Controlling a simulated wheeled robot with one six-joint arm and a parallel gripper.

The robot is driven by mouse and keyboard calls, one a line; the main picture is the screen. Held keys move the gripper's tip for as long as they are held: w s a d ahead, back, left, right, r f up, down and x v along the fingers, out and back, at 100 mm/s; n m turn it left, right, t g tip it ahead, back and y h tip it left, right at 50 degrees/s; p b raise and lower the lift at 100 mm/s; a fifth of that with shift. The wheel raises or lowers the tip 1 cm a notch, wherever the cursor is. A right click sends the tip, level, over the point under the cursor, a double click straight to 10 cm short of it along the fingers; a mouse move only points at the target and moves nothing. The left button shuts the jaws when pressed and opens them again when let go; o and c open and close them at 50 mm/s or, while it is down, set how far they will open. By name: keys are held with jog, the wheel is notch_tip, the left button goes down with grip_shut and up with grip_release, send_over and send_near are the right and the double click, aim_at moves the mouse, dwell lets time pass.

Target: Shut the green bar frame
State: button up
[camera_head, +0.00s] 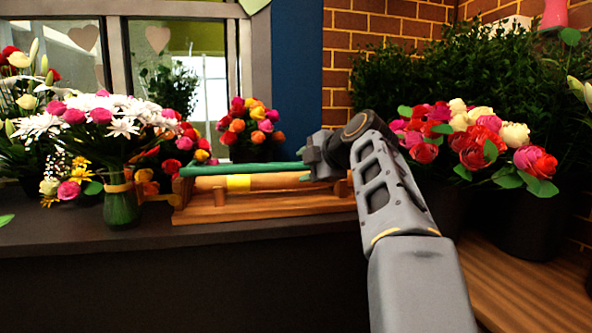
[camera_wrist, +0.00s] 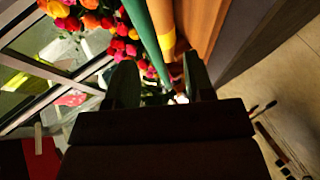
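The green bar frame (camera_head: 245,169) lies nearly level along the top of a wooden stand (camera_head: 265,207) on the dark counter. Just below it is a tan roll (camera_head: 285,181) with a yellow band. I cannot tell whether bar and roll touch. My gripper (camera_head: 308,162) is at the bar's right end and hides that end. In the wrist view my gripper (camera_wrist: 160,78) has its two fingers well apart, and the green bar (camera_wrist: 148,38) runs down toward the space between them. Whether a finger touches the bar is unclear.
A glass vase (camera_head: 121,207) of flowers stands close to the stand's left end. A colourful bouquet (camera_head: 249,125) is behind the stand. Dark pots of roses (camera_head: 480,140) and greenery are to the right of my arm. The dark counter front (camera_head: 180,280) is bare.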

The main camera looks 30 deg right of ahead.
jog(key=a+v, duration=0.1)
jog(key=v, duration=0.6)
jog(key=shift+d+p, duration=0.4)
jog(key=shift+p, duration=0.05)
jog(key=s+a+m+g+p, duration=0.1)
jog(key=a+m+g+p, duration=0.65)
jog(key=p, duration=1.25)
jog(key=s+a+f+m+g+h+p, duration=0.1)
jog(key=s+a+m+p, duration=0.7)
jog(key=p, duration=0.8)
jog(key=shift+s+a+f+m+g+h, duration=0.3)
jog(key=shift+s+f+m+h, duration=0.2)
jog(key=shift+s+f+m, duration=0.6)
jog(key=shift+s+d, duration=0.1)
jog(key=shift+s, duration=0.05)
jog(key=shift+c, duration=0.6)
